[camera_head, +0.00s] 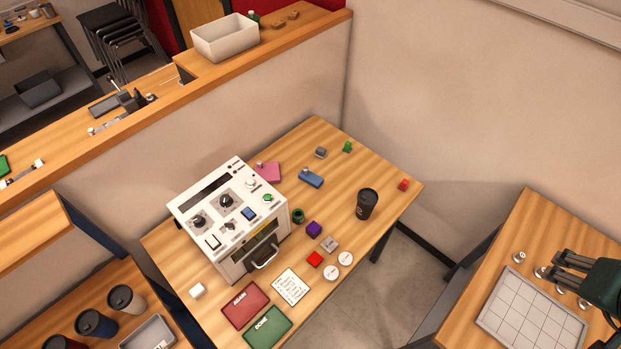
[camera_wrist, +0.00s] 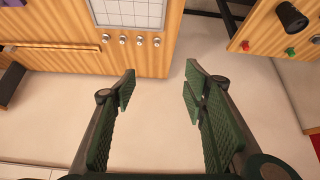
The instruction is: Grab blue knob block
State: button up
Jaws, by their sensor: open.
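The blue knob block (camera_head: 312,179) lies on the wooden table in the head view, right of the white machine, with a small pale knob at its left end. I cannot make it out in the wrist view. My gripper (camera_head: 562,268) is at the far right of the head view, over the side table with the gridded tray, well apart from the block. In the wrist view my gripper (camera_wrist: 160,80) has its two green-padded fingers spread, with nothing between them.
The white machine (camera_head: 237,262) stands left of the block. A pink block (camera_head: 268,174), a grey block (camera_head: 321,152), a green piece (camera_head: 347,147) and a black cup (camera_head: 367,205) are around it. A floor gap separates this table from the side table with the gridded tray (camera_head: 530,318).

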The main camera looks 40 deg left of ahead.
jog(key=w+a+n+g+y+b, duration=0.1)
jog(key=w+a+n, duration=0.2)
jog(key=w+a, duration=0.4)
jog(key=w+a+n+g, duration=0.1)
jog(key=w+a+n, duration=0.25)
jog(key=a, duration=0.55)
jog(key=w+a+f+n+g+b, duration=0.1)
jog(key=w+a+f+n, duration=0.15)
jog(key=a, duration=0.65)
jog(key=w+a+f+n+g, duration=0.1)
jog(key=w+a+f, duration=0.25)
jog(key=a, duration=0.65)
jog(key=n+g+h+b, duration=0.1)
jog(key=n+g+b, duration=0.15)
jog(key=n, duration=0.65)
send_near(312, 177)
jog(key=shift+w+d+f, duration=0.2)
jog(key=shift+w+f, duration=0.1)
jog(key=shift+w, duration=0.05)
jog(key=shift+s+a+f, duration=0.25)
jog(key=shift+f, duration=1.3)
